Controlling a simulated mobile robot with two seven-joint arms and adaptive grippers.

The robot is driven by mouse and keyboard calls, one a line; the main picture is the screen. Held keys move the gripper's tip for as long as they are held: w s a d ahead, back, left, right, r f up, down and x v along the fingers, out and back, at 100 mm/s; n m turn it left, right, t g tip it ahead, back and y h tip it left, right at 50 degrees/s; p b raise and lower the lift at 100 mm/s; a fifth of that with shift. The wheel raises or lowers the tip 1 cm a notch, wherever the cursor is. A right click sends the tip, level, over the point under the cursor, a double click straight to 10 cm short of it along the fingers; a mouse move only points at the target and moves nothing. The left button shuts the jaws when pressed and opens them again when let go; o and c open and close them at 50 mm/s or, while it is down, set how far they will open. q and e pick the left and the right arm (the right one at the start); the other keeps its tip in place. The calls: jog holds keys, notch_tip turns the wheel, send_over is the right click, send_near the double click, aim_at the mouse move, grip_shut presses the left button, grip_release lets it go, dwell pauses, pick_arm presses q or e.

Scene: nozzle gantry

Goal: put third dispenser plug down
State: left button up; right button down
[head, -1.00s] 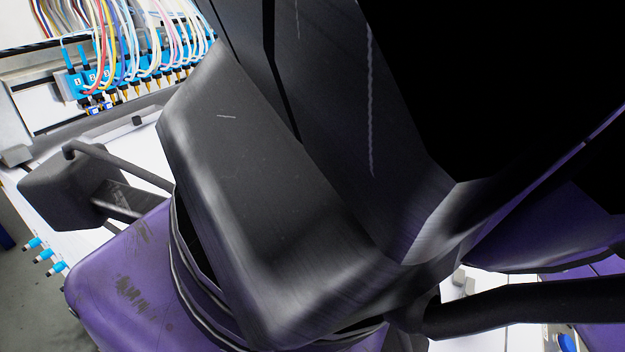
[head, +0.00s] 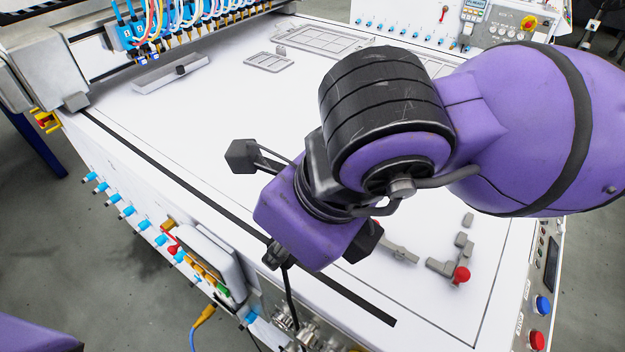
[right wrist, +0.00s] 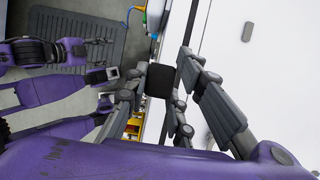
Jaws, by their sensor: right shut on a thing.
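My right arm comes in from the right in the head view, its purple wrist bent down over the table's front edge. Its fingers are mostly hidden beneath the wrist there. In the right wrist view my right gripper (right wrist: 160,85) has its fingers on either side of a small black block (right wrist: 160,80). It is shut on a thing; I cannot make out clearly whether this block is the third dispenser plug. Purple parts of my left arm show at the left of the right wrist view, but its finger opening is unclear.
The white table (head: 200,130) is largely clear. Blue fittings (head: 128,212) line its front edge, beside a panel with coloured connectors (head: 200,270). The numbered nozzle gantry (head: 150,35) stands at the back left. A red knob (head: 461,275) and grey blocks lie at right.

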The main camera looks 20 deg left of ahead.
jog(key=w+f, duration=0.3)
jog(key=w+a+f, duration=0.1)
jog(key=w+f, duration=0.1)
jog(key=f, duration=0.1)
jog(key=shift+w+a, duration=0.2)
jog(key=shift+w, duration=0.2)
jog(key=shift+w+f, duration=0.15)
jog(key=shift+f, duration=0.75)
jog(key=shift+w+f, duration=0.15)
jog(key=shift+f, duration=0.75)
jog(key=shift+a, duration=0.1)
jog(key=shift+s+f+b, duration=0.25)
jog(key=shift+f+b, duration=0.25)
jog(key=shift+f, duration=0.15)
jog(key=c, duration=1.6)
grip_release()
jog(key=shift+d+f, duration=0.1)
jog(key=shift+d, duration=0.1)
jog(key=shift+o, duration=0.4)
jog(key=shift+w+a+f, duration=0.1)
jog(key=shift+w+a, duration=0.05)
jog(key=p+v, duration=0.1)
jog(key=v, duration=1.2)
jog(key=shift+a+r, duration=0.15)
jog(key=shift+r, duration=0.3)
